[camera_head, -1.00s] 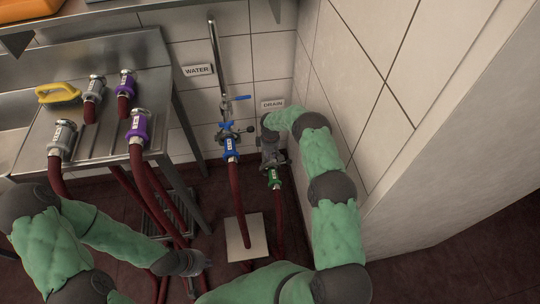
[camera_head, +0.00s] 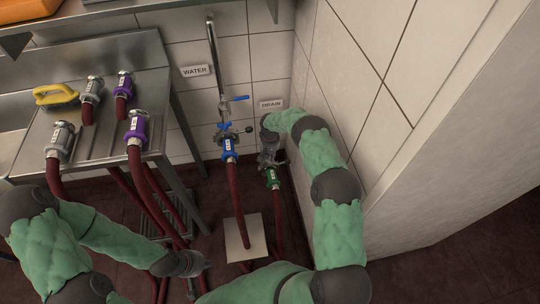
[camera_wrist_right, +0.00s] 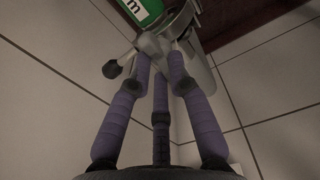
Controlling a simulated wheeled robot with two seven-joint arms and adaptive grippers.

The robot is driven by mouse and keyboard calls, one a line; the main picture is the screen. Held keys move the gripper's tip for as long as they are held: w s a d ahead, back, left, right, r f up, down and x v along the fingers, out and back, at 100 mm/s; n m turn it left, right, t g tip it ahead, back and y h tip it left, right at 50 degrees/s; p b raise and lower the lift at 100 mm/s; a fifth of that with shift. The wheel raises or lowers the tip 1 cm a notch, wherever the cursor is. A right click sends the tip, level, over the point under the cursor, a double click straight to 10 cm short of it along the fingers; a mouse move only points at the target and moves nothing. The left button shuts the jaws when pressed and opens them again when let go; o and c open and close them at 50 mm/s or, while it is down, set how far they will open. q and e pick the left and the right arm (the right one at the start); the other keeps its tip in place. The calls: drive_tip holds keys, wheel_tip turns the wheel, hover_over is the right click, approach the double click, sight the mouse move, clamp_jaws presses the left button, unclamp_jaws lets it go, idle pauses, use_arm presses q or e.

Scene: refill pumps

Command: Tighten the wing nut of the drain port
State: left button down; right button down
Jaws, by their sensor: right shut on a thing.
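The drain port is at the lower right wall corner under the DRAIN sign (camera_head: 271,104), with a green-collared hose end (camera_head: 272,177) at it. My right gripper (camera_head: 270,155) is at the port and hides much of it in the head view. In the right wrist view, the purple fingers of my right gripper (camera_wrist_right: 160,62) are closed around the grey wing nut (camera_wrist_right: 152,43). The green collar (camera_wrist_right: 138,10) shows just beyond. My left gripper (camera_head: 198,264) hangs low at the left, away from the port; its fingers are too unclear to read.
A blue-collared hose (camera_head: 230,147) is on the water pipe left of the drain. A steel table (camera_head: 95,150) at the left carries several hose ends and a yellow brush (camera_head: 57,95). The tiled wall (camera_head: 400,110) stands close to my right arm.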

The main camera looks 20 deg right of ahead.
drive_tip(key=m, duration=0.3)
drive_tip(key=shift+s+m, duration=0.1)
drive_tip(key=shift+m, duration=0.3)
drive_tip(key=m, duration=0.3)
drive_tip(key=shift+s+m, duration=0.1)
drive_tip(key=shift+m, duration=0.2)
drive_tip(key=m, duration=0.4)
drive_tip(key=shift+s, duration=0.1)
drive_tip(key=shift+s+m, duration=0.1)
drive_tip(key=shift+m, duration=1.9)
drive_tip(key=c, duration=1.1)
unclamp_jaws()
drive_tip(key=shift+c, duration=0.2)
